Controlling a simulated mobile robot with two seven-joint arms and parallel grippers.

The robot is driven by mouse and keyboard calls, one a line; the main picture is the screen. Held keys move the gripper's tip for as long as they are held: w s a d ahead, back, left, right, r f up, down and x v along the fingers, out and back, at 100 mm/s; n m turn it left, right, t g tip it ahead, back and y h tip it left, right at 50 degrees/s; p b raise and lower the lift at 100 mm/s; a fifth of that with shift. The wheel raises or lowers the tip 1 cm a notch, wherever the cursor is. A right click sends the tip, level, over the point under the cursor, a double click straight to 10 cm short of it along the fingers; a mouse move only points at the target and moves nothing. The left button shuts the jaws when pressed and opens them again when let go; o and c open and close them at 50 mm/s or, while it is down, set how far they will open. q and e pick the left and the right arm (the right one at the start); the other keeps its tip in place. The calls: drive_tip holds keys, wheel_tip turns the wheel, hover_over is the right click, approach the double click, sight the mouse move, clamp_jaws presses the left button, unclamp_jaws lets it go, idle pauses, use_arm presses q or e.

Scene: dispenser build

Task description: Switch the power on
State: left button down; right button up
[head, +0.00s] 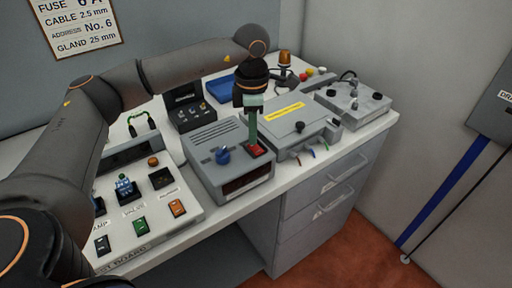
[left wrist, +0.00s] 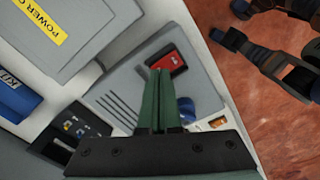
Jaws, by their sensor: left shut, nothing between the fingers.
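The grey power unit (head: 222,143) stands on the bench with a blue knob (head: 222,156), a dark display window and a red rocker switch (head: 257,150). My left gripper (head: 253,142) is shut and empty. It points down with its green fingertips right at the red switch; in the head view they cover part of it. In the left wrist view the fingertips (left wrist: 160,72) lie beside and partly over the red switch (left wrist: 178,64). I cannot tell whether they touch it. The display looks dark.
A grey box with a yellow label (head: 284,112) stands close to the right of the unit. The test board (head: 148,217) with several switches is to the left. A blue bin (head: 221,88) and an orange beacon (head: 285,58) are behind. Drawers (head: 322,205) lie below the bench.

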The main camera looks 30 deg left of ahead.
use_arm(q)
drive_tip(key=shift+f+b, duration=0.45)
drive_tip(key=shift+f, duration=0.3)
drive_tip(key=shift+r, duration=0.2)
drive_tip(key=shift+r+p, duration=2.75)
drive_tip(key=shift+r, duration=0.7)
drive_tip(key=shift+d+f, duration=0.1)
drive_tip(key=shift+f, duration=0.05)
